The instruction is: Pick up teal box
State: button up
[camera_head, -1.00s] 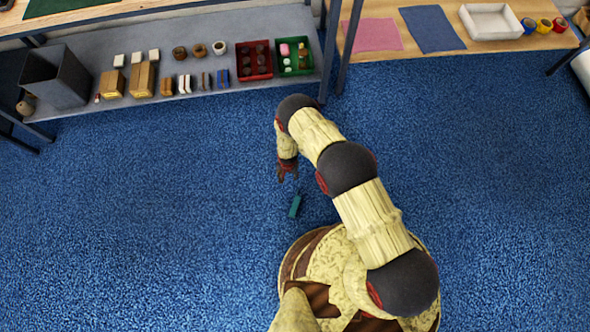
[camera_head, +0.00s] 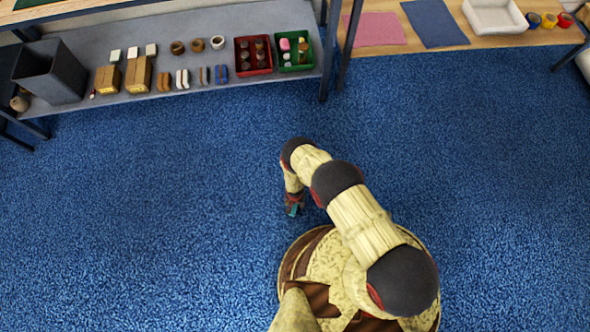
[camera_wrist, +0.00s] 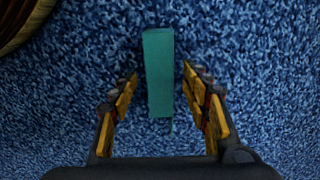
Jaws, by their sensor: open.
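The teal box (camera_wrist: 158,75) lies on the blue carpet in the wrist view, its long side pointing away from my gripper. My gripper (camera_wrist: 160,82) is open, with one finger on each side of the box and a visible gap at both sides in the picture. Whether the fingers are down at the box's height is hard to tell. In the head view my gripper (camera_head: 294,205) is low over the floor in front of my base, and only a small teal part of the box shows there, mostly hidden by the gripper.
A grey shelf (camera_head: 200,99) at the back left holds a dark bin (camera_head: 52,75), cartons, a red crate (camera_head: 253,71) and a green crate (camera_head: 296,66). A wooden table (camera_head: 535,39) stands at the back right. The carpet (camera_head: 150,200) around the box is clear.

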notch_tip(320, 180, down, 2)
jog(key=shift+f+b, duration=0.25)
jog(key=shift+b, duration=0.25)
jog(key=c, duration=1.1)
grip_shut()
